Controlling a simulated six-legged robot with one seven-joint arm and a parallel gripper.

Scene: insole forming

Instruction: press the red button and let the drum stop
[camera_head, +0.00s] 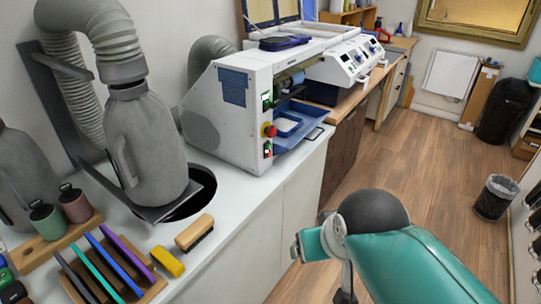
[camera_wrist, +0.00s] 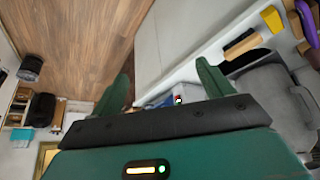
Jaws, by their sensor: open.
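A white machine (camera_head: 235,125) stands on the white counter in the head view. On its narrow right side sits a red round button (camera_head: 269,131), with a small red and green switch (camera_head: 267,149) below it and a lit green display (camera_head: 266,98) above. A roller that may be the drum (camera_head: 291,82) shows inside its opening; whether it turns, I cannot tell. In the wrist view, my gripper (camera_wrist: 164,88) is open and empty, its green fingers wide apart. A panel with tiny red and green spots (camera_wrist: 179,100) shows beyond and between the fingers. My gripper is apart from the machine.
A grey jug-like container (camera_head: 150,145) stands at the counter hole, left of the machine. A wooden brush (camera_head: 194,232) and yellow block (camera_head: 167,262) lie near the counter's front edge. A blue tray (camera_head: 292,122) sits in the machine opening. The wooden floor (camera_head: 420,150) on the right is mostly clear.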

